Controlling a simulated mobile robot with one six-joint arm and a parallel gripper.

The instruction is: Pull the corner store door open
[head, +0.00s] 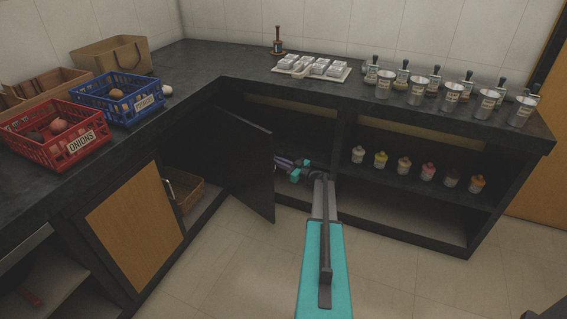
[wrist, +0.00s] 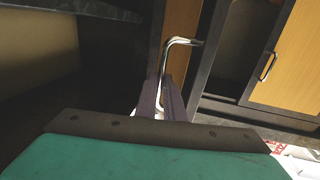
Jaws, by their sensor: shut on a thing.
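The corner store door (head: 248,160) stands swung out from the counter corner, its dark face toward the head camera. The wooden strip beside the handle shows in the wrist view (wrist: 178,50). Its bent silver handle (wrist: 183,41) is between the fingers of my gripper (wrist: 165,88); the head view hides this handle. In the head view my gripper (head: 281,161) is just right of the door, partly hidden behind its edge. The fingers are shut on the handle.
Left of the corner is a wooden cabinet door (head: 135,217) with a basket (head: 187,190) beside it. A shelf at right holds several small jars (head: 404,166). Crates (head: 55,133) and metal canisters (head: 418,92) stand on the counter (head: 210,62). Tiled floor (head: 230,265) is clear in front.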

